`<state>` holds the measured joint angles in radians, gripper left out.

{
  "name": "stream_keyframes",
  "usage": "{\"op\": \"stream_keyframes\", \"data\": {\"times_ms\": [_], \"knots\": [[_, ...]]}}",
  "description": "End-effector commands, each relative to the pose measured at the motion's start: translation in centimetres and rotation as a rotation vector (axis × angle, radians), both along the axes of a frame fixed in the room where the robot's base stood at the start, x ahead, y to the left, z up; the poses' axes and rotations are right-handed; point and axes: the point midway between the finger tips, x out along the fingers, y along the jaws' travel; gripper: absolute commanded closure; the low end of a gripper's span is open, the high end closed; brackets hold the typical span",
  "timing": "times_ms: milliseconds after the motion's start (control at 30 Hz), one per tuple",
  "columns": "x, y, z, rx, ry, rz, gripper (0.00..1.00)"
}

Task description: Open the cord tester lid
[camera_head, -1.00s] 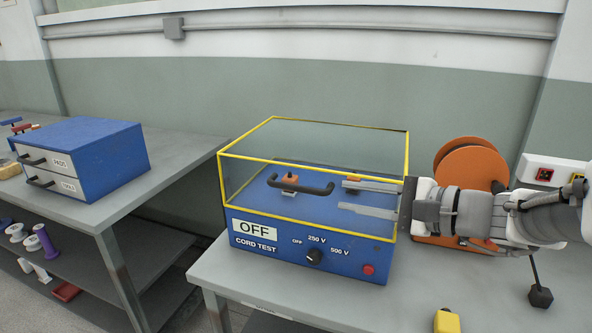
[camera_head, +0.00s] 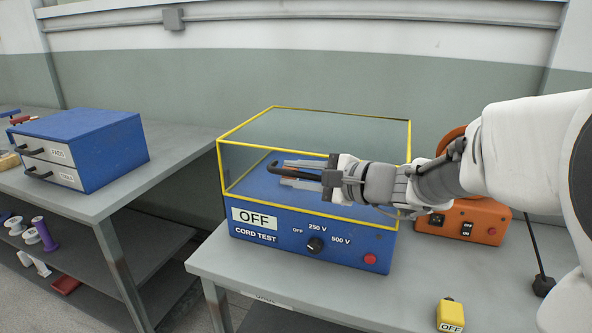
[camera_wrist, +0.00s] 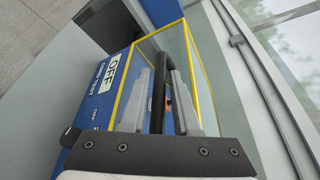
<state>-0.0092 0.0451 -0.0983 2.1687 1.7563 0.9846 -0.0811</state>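The blue cord tester (camera_head: 270,234) stands on the grey bench with its OFF sign and knob facing me. Its clear lid with yellow edges (camera_head: 312,109) is down. The lid's dark bar handle (camera_head: 272,170) is on the front pane, largely hidden by my gripper. My gripper (camera_head: 288,173) reaches in from the right at the handle. In the wrist view, the handle (camera_wrist: 158,88) runs between my two grey fingers (camera_wrist: 167,72), which are apart with a gap beside the bar. I cannot tell whether either finger touches it.
An orange device (camera_head: 470,222) with switches stands right of the tester, partly behind my arm. A yellow OFF block (camera_head: 450,314) lies at the front right. A blue drawer cabinet (camera_head: 85,150) stands on the left bench. The bench front right of the tester is partly clear.

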Motion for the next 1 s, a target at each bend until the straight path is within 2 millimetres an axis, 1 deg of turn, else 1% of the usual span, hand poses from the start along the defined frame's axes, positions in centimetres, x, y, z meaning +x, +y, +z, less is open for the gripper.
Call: {"op": "stream_keyframes", "data": {"times_ms": [67,200,233,1000], "knots": [[-0.01,-0.02,0.00,0.000,0.000,0.000,0.72],[-0.01,-0.04,0.00,0.000,0.000,0.000,0.97],[-0.01,-0.05,-0.01,0.000,0.000,0.000,1.00],[-0.01,-0.11,-0.03,0.000,0.001,-0.002,1.00]]}}
